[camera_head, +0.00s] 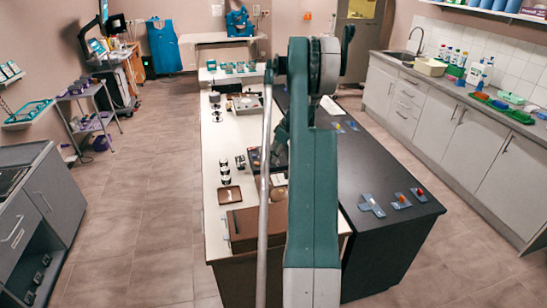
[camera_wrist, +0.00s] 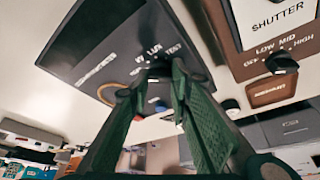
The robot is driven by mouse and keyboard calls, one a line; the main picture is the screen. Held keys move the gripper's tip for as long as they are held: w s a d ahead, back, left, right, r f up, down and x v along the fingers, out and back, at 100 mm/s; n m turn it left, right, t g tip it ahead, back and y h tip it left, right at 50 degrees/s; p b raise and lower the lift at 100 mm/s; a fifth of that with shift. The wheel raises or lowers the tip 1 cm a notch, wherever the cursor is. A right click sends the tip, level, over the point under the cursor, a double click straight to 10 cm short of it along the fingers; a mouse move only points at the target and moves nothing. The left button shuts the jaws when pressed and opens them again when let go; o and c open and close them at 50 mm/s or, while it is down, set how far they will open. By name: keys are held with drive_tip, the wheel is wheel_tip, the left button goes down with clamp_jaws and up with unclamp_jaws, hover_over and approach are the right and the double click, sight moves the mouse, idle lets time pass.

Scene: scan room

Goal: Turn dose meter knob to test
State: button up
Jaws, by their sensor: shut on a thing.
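The dose meter appears to be the dark panel (camera_wrist: 105,45) in the wrist view, with white lettering that includes "TEST" at the right of its dial. The knob (camera_wrist: 159,64) is a small dark piece below the lettering, mostly hidden by my fingertips. My gripper (camera_wrist: 158,74) is shut on the knob, its two green fingers converging there. Where the knob's pointer stands cannot be told. In the head view my arm covers the gripper and the part of the bench it works at.
A brown panel (camera_wrist: 272,50) marked "LOW MID HIGH" with its own dark knob (camera_wrist: 282,63) sits right of the dose meter, beside a white "SHUTTER" plate (camera_wrist: 280,14). In the head view, a dark counter (camera_head: 378,170) bears several small blue items. Floor (camera_head: 150,190) at left is clear.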

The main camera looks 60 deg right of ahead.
drive_tip(key=m, duration=0.2)
drive_tip(key=m+h+b, duration=0.1)
drive_tip(key=m, duration=0.1)
drive_tip(key=m+h+b, duration=0.1)
drive_tip(key=shift+a+m, duration=0.25)
drive_tip(key=shift+m, duration=0.15)
drive_tip(key=m+h+b, duration=0.1)
drive_tip(key=m, duration=0.1)
drive_tip(key=m+g, duration=0.1)
drive_tip(key=m, duration=0.2)
drive_tip(key=shift+w+a+g+h+b, duration=0.1)
drive_tip(key=shift+w+g+h+b, duration=0.05)
drive_tip(key=shift+g+h+b, duration=0.2)
drive_tip(key=m+g, duration=0.1)
drive_tip(key=m, duration=0.1)
drive_tip(key=m+h+b, duration=0.1)
drive_tip(key=m, duration=0.2)
drive_tip(key=shift+w+m+g, duration=0.15)
drive_tip(key=shift+m+g, duration=0.15)
drive_tip(key=shift+g, duration=0.05)
drive_tip(key=m+g, duration=0.1)
drive_tip(key=m, duration=0.3)
drive_tip(key=shift+w+m+g+b, duration=0.1)
drive_tip(key=shift+m+g+b, duration=0.25)
drive_tip(key=shift+m+g, duration=0.05)
drive_tip(key=o, duration=0.9)
drive_tip(key=shift+a+r+h, duration=0.1)
drive_tip(key=shift+r+h, duration=0.05)
drive_tip(key=shift+h, duration=0.1)
drive_tip(key=shift+v, duration=5.85)
